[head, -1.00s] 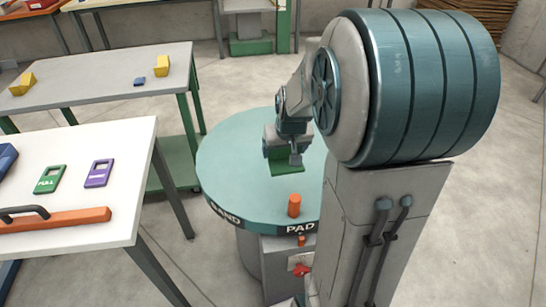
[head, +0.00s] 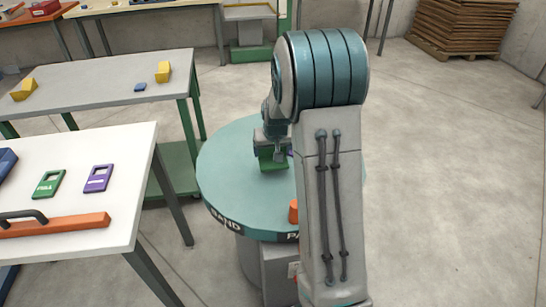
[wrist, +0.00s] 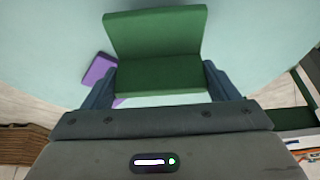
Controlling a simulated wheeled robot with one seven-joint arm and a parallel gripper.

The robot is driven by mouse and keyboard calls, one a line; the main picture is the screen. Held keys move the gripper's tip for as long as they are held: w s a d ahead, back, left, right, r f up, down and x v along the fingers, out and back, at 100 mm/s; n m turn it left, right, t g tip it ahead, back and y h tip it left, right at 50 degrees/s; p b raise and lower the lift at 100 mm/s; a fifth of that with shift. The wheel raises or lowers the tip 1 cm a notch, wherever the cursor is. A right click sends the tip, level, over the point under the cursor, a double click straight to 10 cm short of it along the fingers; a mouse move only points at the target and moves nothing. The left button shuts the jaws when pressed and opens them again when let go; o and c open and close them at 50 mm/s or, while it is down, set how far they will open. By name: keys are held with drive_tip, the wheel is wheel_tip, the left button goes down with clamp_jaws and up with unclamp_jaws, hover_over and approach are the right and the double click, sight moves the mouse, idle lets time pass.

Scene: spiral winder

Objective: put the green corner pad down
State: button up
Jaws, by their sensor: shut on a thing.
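The green corner pad (wrist: 155,33) is an L-shaped piece with two flat faces. My gripper (wrist: 158,82) is shut on it, with one finger at each side. In the head view the pad (head: 270,163) hangs under my gripper (head: 274,147), over the far part of the round teal turntable (head: 235,185). I cannot tell whether the pad touches the surface. A purple piece (wrist: 98,70) shows below and left of the pad in the wrist view, partly hidden by the pad and a finger.
An orange peg (head: 293,211) stands near the turntable's front edge, partly hidden by my arm. A white table (head: 110,215) at the left holds green and purple tags and an orange bar. A grey table (head: 110,75) behind holds yellow blocks and a small blue piece.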

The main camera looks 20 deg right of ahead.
sight(272, 157)
drive_tip(key=shift+f, duration=1.6)
drive_tip(key=shift+f, duration=0.1)
drive_tip(key=shift+f+b, duration=0.15)
drive_tip(key=shift+b, duration=0.25)
drive_tip(key=o, duration=0.9)
